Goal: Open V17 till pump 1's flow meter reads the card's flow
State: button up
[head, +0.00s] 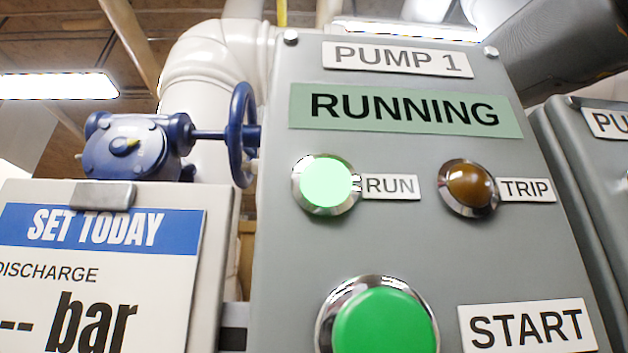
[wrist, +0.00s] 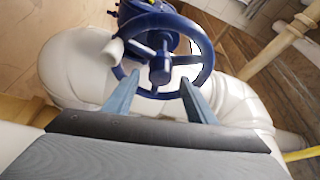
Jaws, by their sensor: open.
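A blue valve (head: 125,145) with a blue handwheel (head: 240,135) stands on white piping at the left in the head view. No V17 tag is readable on it. In the wrist view a blue handwheel (wrist: 205,62) is just ahead of my gripper (wrist: 159,80). My gripper is open, its fingertips apart at the wheel's near rim; I cannot tell whether they touch it. The card (head: 100,260) reads "SET TODAY", "DISCHARGE" and "-- bar"; its lower part, with any flow figure, is out of view. Pump 1's flow meter is not in view.
The grey PUMP 1 panel (head: 410,240) shows RUNNING (head: 405,108), a lit green RUN lamp (head: 326,184), a dull amber TRIP lamp (head: 468,188) and a green START button (head: 385,325). Another grey panel (head: 590,180) stands at the right. White piping (wrist: 75,75) surrounds the wheel.

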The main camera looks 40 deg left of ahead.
jog(key=shift+v, duration=1.75)
jog(key=shift+c, duration=0.2)
